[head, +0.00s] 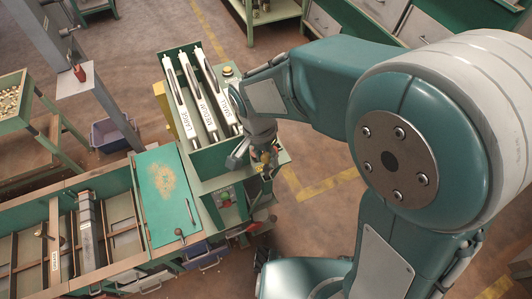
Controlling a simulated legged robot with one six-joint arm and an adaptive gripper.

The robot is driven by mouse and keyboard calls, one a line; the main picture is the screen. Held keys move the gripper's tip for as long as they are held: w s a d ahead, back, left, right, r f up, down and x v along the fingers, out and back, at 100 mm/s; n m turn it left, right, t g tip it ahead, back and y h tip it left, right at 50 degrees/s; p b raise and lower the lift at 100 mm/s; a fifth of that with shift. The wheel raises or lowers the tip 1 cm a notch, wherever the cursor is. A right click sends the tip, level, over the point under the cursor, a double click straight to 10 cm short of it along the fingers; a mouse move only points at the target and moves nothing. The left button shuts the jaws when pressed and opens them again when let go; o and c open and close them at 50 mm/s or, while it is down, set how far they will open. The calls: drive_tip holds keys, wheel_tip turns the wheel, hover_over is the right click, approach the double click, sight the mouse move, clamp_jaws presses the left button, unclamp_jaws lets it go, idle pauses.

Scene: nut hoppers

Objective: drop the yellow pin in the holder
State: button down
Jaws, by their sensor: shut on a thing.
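My gripper (262,150) hangs at the right edge of a green machine, to the right of its labelled tubes. It is small in the picture and partly covered by my wrist. The gripper is shut on a small yellow thing (266,157), which looks like the yellow pin; its lower end is hard to make out. I cannot tell which part is the holder, or whether the pin touches anything below.
White tubes (198,100) marked LARGE, MEDIUM and SMALL stand in the green machine left of my gripper. A green-lidded bench (162,197) extends left. A blue-grey bin (115,134) sits on the floor.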

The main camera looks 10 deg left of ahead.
drive_tip(key=shift+f, duration=2.2)
drive_tip(key=shift+c, duration=1.2)
unclamp_jaws()
drive_tip(key=shift+r, duration=0.1)
wheel_tip(320, 180, up, 12)
drive_tip(key=a, duration=0.2)
drive_tip(key=shift+w+f, duration=0.25)
drive_tip(key=shift+w, duration=0.2)
wheel_tip(320, 180, up, 9)
hover_over(266, 168)
drive_tip(key=w+a, duration=0.2)
drive_tip(key=a, duration=0.1)
drive_tip(key=shift+a, duration=0.1)
